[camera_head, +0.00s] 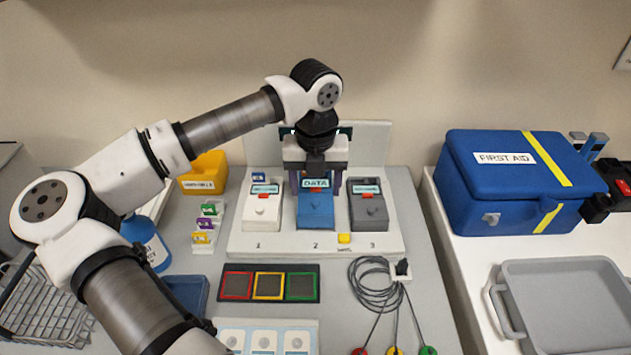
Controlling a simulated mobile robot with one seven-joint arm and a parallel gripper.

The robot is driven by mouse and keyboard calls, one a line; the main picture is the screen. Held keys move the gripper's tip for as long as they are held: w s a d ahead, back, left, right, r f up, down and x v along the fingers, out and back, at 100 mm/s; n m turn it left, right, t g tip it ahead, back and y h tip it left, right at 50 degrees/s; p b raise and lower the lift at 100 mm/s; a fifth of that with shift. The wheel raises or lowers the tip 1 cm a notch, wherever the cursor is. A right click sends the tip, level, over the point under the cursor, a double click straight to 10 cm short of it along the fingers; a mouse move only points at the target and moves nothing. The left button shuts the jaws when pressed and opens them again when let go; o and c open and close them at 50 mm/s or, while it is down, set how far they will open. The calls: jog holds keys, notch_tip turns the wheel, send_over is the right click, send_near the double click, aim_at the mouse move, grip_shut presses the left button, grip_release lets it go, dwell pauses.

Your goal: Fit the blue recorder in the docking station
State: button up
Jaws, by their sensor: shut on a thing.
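The blue recorder (316,211), labelled DATA, is at position 2 of the white docking station (280,243). My gripper (316,185) points down over it and is shut on it at its upper part. A white recorder (262,212) stands at position 1 on the left, and a dark grey one (368,213) at position 3 on the right. My gripper hides the back of the blue recorder, so I cannot tell whether it is fully seated.
Coiled cables (376,290) and a dark tray with coloured frames (269,284) lie in front. A blue first aid box (515,182) and a grey tray (565,300) stand on the right.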

jog(key=shift+f+b, duration=0.95)
jog(key=shift+b, duration=0.35)
dwell(1.2)
dwell(0.5)
jog(key=o, duration=0.8)
jog(key=shift+c, duration=0.2)
jog(key=shift+r, duration=0.15)
jog(key=shift+r+p, duration=0.85)
jog(key=shift+r, duration=1.05)
jog(key=o, duration=0.6)
